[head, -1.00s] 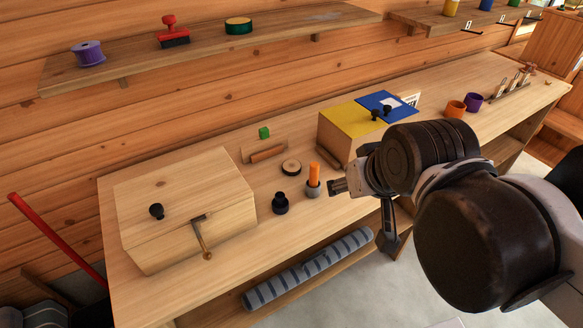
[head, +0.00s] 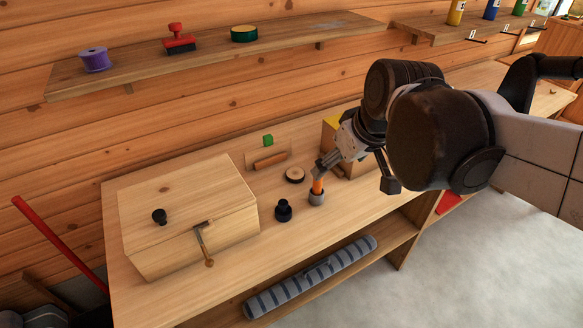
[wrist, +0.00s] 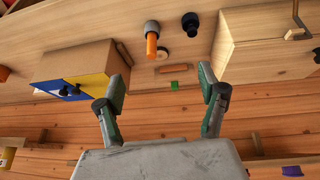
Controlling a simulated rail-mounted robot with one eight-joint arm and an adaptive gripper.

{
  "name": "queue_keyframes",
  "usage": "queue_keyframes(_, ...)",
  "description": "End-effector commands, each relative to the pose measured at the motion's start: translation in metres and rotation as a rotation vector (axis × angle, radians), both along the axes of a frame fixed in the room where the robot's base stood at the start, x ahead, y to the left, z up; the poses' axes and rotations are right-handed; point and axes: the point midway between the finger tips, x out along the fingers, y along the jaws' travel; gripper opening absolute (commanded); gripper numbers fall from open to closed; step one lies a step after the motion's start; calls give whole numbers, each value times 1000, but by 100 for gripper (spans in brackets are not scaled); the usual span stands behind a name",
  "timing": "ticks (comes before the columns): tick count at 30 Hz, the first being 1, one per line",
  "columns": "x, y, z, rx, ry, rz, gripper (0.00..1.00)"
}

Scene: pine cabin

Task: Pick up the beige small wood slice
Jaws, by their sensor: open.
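The beige small wood slice (head: 294,174), a pale disc with a dark bark rim, lies flat on the bench between the lidded wooden box and the orange rod. In the wrist view the wood slice (wrist: 162,53) shows ahead of the fingers, close beside the orange rod, roughly midway between the two finger lines. My gripper (head: 324,164) is above the bench, just right of the slice and near the orange rod. In the wrist view my gripper (wrist: 163,77) is open, its fingers wide apart with nothing held.
A lidded wooden box (head: 185,215) stands left; a yellow-and-blue-topped box (wrist: 85,65) stands on the other side. A wooden roll (head: 270,160) and green block (head: 268,140) lie behind.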

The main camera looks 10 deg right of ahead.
Motion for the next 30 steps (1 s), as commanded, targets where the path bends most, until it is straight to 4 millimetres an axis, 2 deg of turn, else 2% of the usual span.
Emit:
queue_keyframes(1, 13, -1, -1, -5, 13, 32, 72)
queue_keyframes(8, 63, -2, -11, -27, 67, 205, 72)
queue_keyframes(14, 107, -6, -28, -33, 101, 363, 72)
queue_keyframes(24, 179, -16, -77, -25, 125, 644, 72)
queue_keyframes(30, 206, -21, -105, -14, 120, 773, 72)
